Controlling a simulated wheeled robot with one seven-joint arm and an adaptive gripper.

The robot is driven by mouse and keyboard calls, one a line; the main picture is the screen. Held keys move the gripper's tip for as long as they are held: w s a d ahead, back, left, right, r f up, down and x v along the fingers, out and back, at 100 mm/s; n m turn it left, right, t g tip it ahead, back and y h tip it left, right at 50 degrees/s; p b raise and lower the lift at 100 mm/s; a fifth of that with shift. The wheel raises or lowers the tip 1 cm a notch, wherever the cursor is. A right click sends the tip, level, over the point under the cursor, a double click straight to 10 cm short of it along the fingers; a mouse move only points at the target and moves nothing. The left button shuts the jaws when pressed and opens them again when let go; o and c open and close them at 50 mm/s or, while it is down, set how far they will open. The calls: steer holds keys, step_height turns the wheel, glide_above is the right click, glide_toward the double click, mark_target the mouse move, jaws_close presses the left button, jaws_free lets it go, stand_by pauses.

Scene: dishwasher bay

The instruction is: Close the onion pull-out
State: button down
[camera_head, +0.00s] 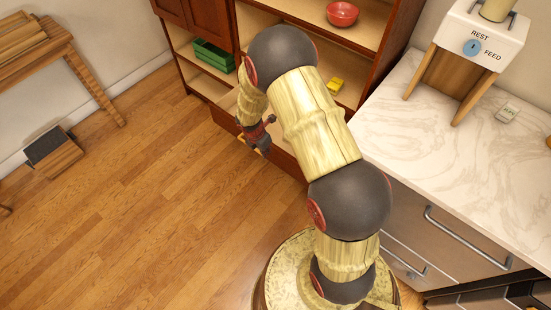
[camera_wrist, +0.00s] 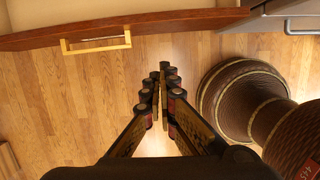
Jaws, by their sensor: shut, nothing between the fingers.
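The pull-out (camera_head: 285,158) is a low drawer with a dark reddish wood front at the bottom of the wooden cabinet. It stands out from the cabinet, partly hidden behind my arm. In the wrist view its front (camera_wrist: 190,21) runs across the top, with a pale interior behind it. A brass bar handle (camera_wrist: 96,45) sits on the front, left of centre. My gripper (camera_head: 262,150) is at the drawer's front. In the wrist view my gripper (camera_wrist: 160,92) is shut and empty, with floor beneath it, below and right of the handle and apart from it. No onions can be made out.
The cabinet shelves hold a green crate (camera_head: 213,55), a red bowl (camera_head: 342,13) and a yellow item (camera_head: 335,84). A marble counter (camera_head: 450,125) with drawers stands on the right. A wooden table (camera_head: 60,50) stands at the left.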

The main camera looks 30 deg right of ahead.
steer(key=b, duration=0.6)
glide_toward(277, 152)
steer(key=shift+s+a+f, duration=0.1)
steer(key=shift+s+f, duration=0.2)
steer(key=shift+f, duration=0.6)
steer(key=shift+s+f, duration=0.3)
steer(key=shift+f, duration=0.6)
steer(key=shift+s+a+f, duration=0.1)
steer(key=shift+s+f, duration=0.2)
steer(key=shift+f, duration=0.6)
steer(key=shift+d+p, duration=0.1)
steer(key=shift+p, duration=0.2)
steer(key=shift+w+d+r+p, duration=0.1)
steer(key=shift+w+d+p, duration=0.05)
steer(key=shift+d+p, duration=0.25)
steer(key=w+d+p, duration=0.4)
steer(key=d, duration=0.8)
steer(key=w+d+p, duration=0.3)
steer(key=w+d, duration=0.1)
steer(key=d, duration=0.8)
steer(key=shift+w+d+f+p, duration=0.2)
steer(key=shift+w+f+p, duration=0.05)
steer(key=shift+w+p, duration=0.15)
steer(key=shift+s, duration=0.1)
